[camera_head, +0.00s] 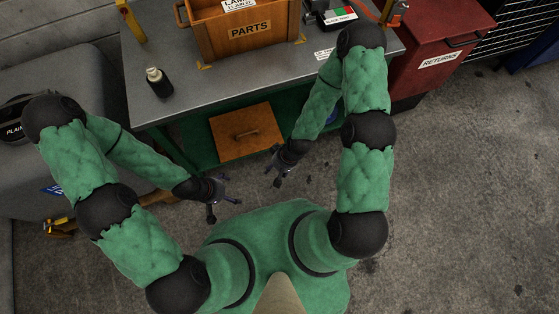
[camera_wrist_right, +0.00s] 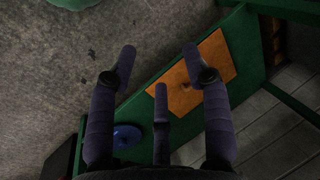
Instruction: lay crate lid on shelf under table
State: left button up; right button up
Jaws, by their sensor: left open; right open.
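The crate lid (camera_head: 246,132) is a flat orange-brown wooden panel with a small handle in its middle. It lies on the green shelf (camera_head: 203,150) under the table, near the shelf's front edge. The lid also shows in the right wrist view (camera_wrist_right: 212,62), beyond my fingers. My right gripper (camera_head: 279,172) is open and empty, in front of the shelf and below the lid in the head view. My left gripper (camera_head: 216,204) is open and empty, lower and to the left of the lid. Neither gripper touches the lid.
The grey table (camera_head: 185,75) carries a wooden PARTS crate (camera_head: 215,38), a dark bottle (camera_head: 158,82) and a small device with colored buttons (camera_head: 338,16). A red RETURNS bin (camera_head: 430,60) stands at the right. A blue round thing (camera_wrist_right: 127,136) lies on the shelf. Floor at the right is clear.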

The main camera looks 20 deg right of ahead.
jog(key=s+r+m, duration=0.1)
jog(key=s, duration=0.1)
jog(key=s+r+m, duration=0.1)
jog(key=s+r, duration=0.1)
jog(key=shift+s+d+r, duration=0.1)
jog(key=shift+s+r, duration=0.1)
jog(key=shift+s, duration=0.05)
